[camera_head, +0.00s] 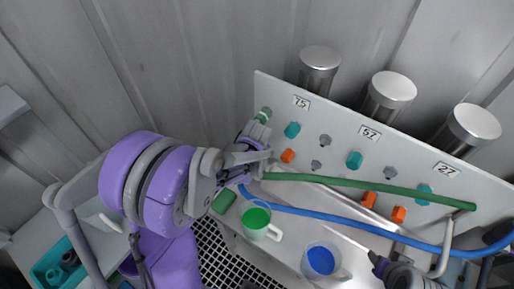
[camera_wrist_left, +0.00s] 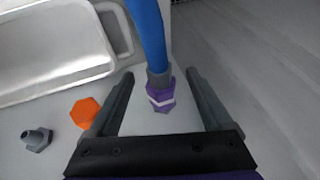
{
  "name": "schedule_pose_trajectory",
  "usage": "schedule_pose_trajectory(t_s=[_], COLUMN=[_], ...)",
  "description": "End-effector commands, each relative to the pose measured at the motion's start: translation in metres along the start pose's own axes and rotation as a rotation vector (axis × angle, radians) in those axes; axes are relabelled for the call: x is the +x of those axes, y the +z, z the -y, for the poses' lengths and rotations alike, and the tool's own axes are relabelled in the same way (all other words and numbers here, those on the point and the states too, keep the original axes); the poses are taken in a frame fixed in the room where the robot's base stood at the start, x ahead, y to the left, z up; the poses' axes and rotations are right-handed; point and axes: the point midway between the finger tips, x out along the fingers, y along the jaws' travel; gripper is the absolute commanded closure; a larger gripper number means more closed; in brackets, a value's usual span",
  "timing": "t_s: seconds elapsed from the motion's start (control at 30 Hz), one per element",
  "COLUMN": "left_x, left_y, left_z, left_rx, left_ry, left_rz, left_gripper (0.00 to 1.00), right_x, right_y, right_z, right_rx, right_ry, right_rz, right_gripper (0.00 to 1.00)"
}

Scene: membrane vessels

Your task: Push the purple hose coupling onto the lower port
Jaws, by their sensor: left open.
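The purple hose coupling (camera_wrist_left: 160,96), with a pale band, sits at the end of the blue hose (camera_wrist_left: 150,40) in the left wrist view. It lies between the two spread fingers of my left gripper (camera_wrist_left: 160,74), apart from both. In the head view my left gripper (camera_head: 256,154) is at the left part of the grey panel (camera_head: 275,93) and hides the coupling. I cannot tell whether the coupling is on a port. An orange hex fitting (camera_wrist_left: 84,112) and a grey port (camera_wrist_left: 37,139) are left of the fingers. What looks like my right gripper (camera_head: 384,266) shows at the bottom edge, its jaws unclear.
The blue hose (camera_head: 345,220) and a green hose (camera_head: 370,184) run across the panel to the right. A green-filled mug (camera_head: 275,235) and a blue-filled mug (camera_head: 342,274) stand below it. Metal cylinders (camera_head: 392,90) rise behind. A teal bin (camera_head: 42,272) is at lower left.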

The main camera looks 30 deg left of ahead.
Motion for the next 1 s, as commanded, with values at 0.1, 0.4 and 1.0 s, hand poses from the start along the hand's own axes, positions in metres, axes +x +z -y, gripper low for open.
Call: schedule_pose_trajectory(t_s=[0.1,0.4,1.0], left_x=[-0.0002,-0.0004,-0.0005], left_y=[0.0000,0.0000,0.0000], left_z=[0.0000,-0.0001,-0.0004], left_rx=[0.000,0.000,0.000], left_ry=[0.000,0.000,0.001], left_rz=[0.000,0.000,0.000], left_gripper=[0.17,0.60,1.00], right_x=[-0.0001,-0.0001,-0.0001], right_y=[-0.0001,-0.0001,-0.0001], right_z=[0.0000,0.0000,0.0000], right_rx=[0.000,0.000,0.000], right_ry=[0.000,0.000,0.000], right_rz=[0.000,0.000,0.000], right_gripper=[0.50,0.50,0.50])
